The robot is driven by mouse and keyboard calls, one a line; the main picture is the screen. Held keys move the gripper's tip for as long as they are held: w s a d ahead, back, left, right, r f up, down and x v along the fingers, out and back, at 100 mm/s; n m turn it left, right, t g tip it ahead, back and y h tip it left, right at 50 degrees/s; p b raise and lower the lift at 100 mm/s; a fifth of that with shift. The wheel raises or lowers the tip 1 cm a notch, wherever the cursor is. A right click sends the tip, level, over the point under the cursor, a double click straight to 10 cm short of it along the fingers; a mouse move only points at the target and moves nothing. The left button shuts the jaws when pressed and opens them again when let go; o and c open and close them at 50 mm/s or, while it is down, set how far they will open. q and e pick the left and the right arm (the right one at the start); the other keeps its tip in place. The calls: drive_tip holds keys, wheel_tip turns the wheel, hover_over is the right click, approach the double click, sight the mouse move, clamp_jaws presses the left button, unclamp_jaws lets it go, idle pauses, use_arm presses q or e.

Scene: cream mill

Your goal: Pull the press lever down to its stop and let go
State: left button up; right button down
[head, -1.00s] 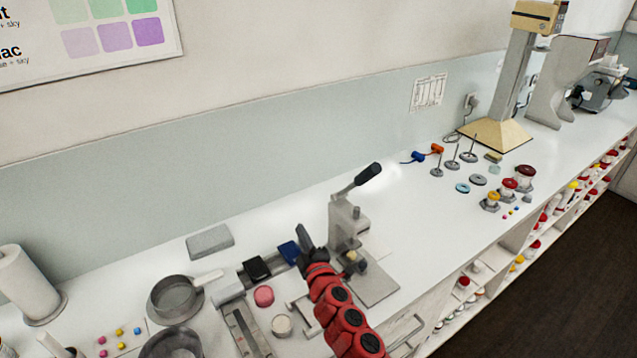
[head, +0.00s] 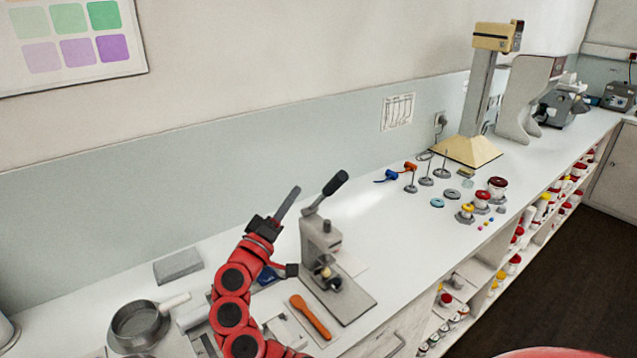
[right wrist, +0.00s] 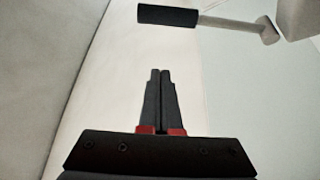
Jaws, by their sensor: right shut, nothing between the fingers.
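The press (head: 322,248) is a small grey stand on a flat base plate on the counter. Its lever (head: 314,205) slants up and to the right, ending in a black handle (head: 336,182). My red right arm comes up from the bottom to the left of the press. My right gripper (head: 292,195) is shut and empty, up beside the lever and left of the handle, apart from it. In the right wrist view the closed fingers (right wrist: 160,75) point toward the black handle (right wrist: 167,16), with a gap between. My left gripper is not in view.
An orange tool (head: 310,317) lies in front of the press. A grey pan (head: 139,325) and a grey block (head: 178,266) are at the left. Weights and pegs (head: 443,172) stand farther right along the counter. The counter right of the press is mostly clear.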

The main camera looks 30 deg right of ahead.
wheel_tip(320, 180, up, 4)
drive_tip(key=f+p, duration=0.1)
drive_tip(key=p, duration=0.4)
hover_over(326, 194)
drive_tip(key=w+a, duration=0.2)
drive_tip(key=s+f+p, duration=0.2)
drive_tip(key=shift+s+d+f+p, duration=0.2)
drive_tip(key=shift+s+d+p, duration=0.1)
drive_tip(key=shift+s+d, duration=0.05)
